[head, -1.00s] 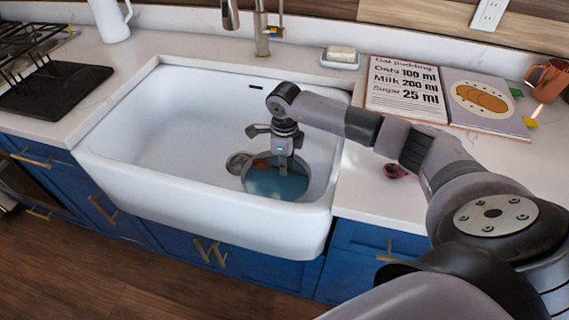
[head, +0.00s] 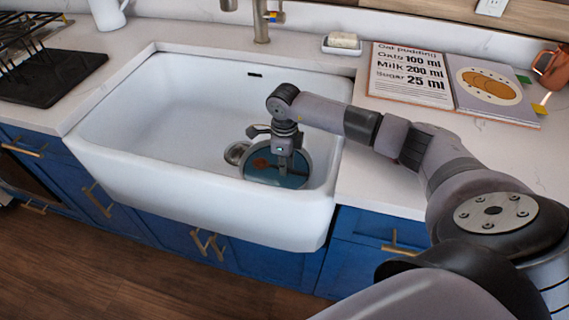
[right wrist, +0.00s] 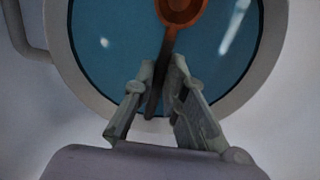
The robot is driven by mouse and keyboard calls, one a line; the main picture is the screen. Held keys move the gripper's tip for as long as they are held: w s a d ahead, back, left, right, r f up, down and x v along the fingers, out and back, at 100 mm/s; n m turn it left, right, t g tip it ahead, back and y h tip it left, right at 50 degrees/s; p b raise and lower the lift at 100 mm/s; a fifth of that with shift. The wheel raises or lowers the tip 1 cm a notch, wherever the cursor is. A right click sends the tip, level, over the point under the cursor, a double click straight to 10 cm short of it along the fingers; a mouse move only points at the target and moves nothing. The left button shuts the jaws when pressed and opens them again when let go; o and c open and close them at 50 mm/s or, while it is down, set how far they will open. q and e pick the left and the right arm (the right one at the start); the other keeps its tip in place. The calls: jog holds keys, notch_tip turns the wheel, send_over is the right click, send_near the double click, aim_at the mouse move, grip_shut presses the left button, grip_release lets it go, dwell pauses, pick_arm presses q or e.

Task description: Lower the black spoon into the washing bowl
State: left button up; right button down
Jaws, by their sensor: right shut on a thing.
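The washing bowl (head: 248,176) is round with a pale rim and holds blue water. It stands in the right part of the white sink. My right gripper (head: 285,168) reaches down over the bowl, its fingers low at the water. In the right wrist view the gripper (right wrist: 163,85) is shut on the spoon's dark handle (right wrist: 155,98). The spoon's head end looks orange-brown (right wrist: 180,10) and lies over the blue water inside the rim. How deep the spoon sits cannot be told. My left gripper is not in view.
An open recipe book (head: 410,95), a soap dish (head: 342,47) and a copper mug (head: 551,70) are on the counter. The left part of the sink is empty.

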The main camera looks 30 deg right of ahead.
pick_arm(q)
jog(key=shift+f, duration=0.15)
pick_arm(e)
jog(key=shift+f, duration=0.2)
dwell(0.3)
jog(key=c, duration=1.6)
grip_release()
jog(key=shift+o, duration=0.2)
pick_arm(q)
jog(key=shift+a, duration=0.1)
pick_arm(e)
jog(key=shift+r, duration=0.15)
